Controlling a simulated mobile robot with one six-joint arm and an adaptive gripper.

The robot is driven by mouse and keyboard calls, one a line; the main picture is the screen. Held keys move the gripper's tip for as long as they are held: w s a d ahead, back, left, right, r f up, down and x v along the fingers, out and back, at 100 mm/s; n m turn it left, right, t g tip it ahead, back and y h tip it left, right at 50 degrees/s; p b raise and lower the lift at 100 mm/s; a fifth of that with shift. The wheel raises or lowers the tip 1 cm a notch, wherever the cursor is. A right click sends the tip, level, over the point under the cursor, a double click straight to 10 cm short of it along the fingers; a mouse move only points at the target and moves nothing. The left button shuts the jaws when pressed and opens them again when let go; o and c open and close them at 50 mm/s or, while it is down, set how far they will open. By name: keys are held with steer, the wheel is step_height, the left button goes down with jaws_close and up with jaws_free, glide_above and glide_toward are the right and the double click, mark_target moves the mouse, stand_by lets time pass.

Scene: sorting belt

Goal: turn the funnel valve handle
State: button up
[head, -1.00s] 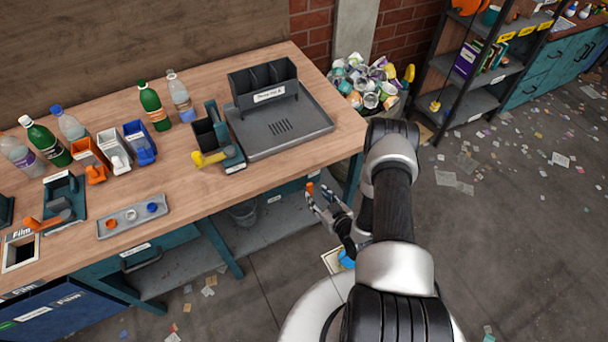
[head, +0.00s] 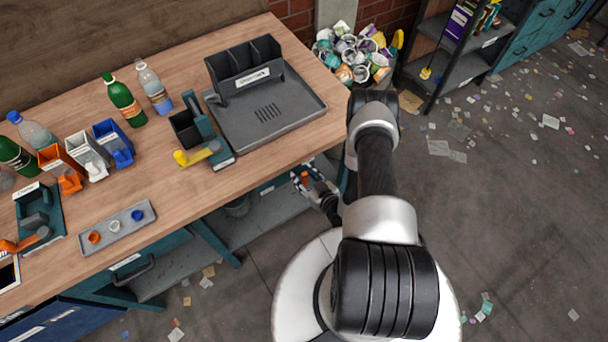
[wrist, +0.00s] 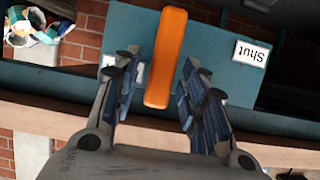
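The orange valve handle (wrist: 167,55) stands out in the wrist view in front of a teal plate (wrist: 222,82) under the bench edge. A white "Shut" label (wrist: 250,52), upside down in the picture, is to its right. Another label is mostly hidden behind the left finger. My gripper (wrist: 160,68) is open, one finger on each side of the handle, with gaps showing on both sides. In the head view my gripper (head: 312,182) is below the bench's front edge, and a small orange part of the handle (head: 304,177) shows at its fingertips.
The wooden bench (head: 190,205) overhangs close to my gripper. On it are a grey tray (head: 305,115) with a dark bin, a yellow-handled device (head: 195,157), bottles and small coloured bins. A full waste container (head: 355,55) stands beyond. Scrap-littered floor is open on the right.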

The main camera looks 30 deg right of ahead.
jaws_close()
stand_by(0.6)
